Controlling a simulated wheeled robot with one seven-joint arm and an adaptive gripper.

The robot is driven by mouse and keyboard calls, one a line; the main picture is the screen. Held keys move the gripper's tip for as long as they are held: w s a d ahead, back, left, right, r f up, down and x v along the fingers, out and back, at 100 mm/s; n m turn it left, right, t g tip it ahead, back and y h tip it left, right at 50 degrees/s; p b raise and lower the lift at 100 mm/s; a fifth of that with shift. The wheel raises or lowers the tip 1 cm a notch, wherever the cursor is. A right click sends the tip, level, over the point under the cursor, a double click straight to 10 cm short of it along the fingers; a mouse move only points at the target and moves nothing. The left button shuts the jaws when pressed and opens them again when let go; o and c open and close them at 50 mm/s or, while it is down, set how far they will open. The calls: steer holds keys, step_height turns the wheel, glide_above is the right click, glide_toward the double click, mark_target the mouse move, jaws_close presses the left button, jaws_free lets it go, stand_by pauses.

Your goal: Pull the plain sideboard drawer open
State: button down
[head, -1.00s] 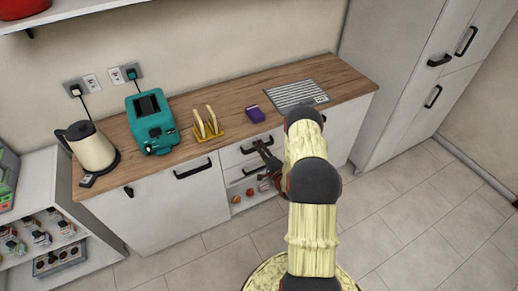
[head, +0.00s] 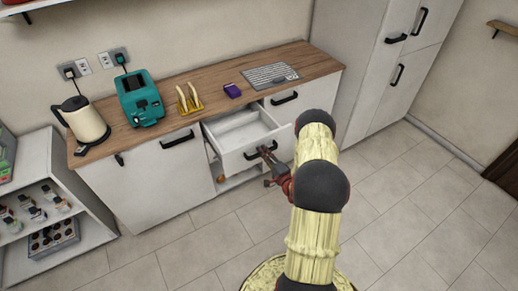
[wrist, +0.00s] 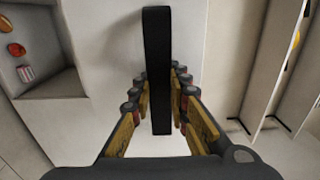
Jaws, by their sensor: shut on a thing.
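The plain white sideboard drawer (head: 245,148) stands pulled out of the sideboard in the head view, and its inside looks empty. Its black bar handle (wrist: 157,70) runs between the two fingers of my gripper (wrist: 160,92) in the wrist view. My gripper (head: 268,160) is shut on that handle at the drawer front in the head view. The handle is partly hidden by my gripper in the head view.
A wooden worktop holds a kettle (head: 80,120), a teal toaster (head: 140,98), a toast rack (head: 188,99) and a purple box (head: 232,90). An open shelf (head: 228,182) lies below the drawer. Tiled floor is clear in front. A tall cabinet (head: 360,70) stands right.

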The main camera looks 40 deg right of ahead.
steer(key=shift+v, duration=2.8)
steer(key=shift+f, duration=0.1)
steer(key=c, duration=1.7)
jaws_free()
steer(key=shift+p, duration=0.3)
steer(key=v, duration=1.2)
steer(key=shift+d, duration=0.1)
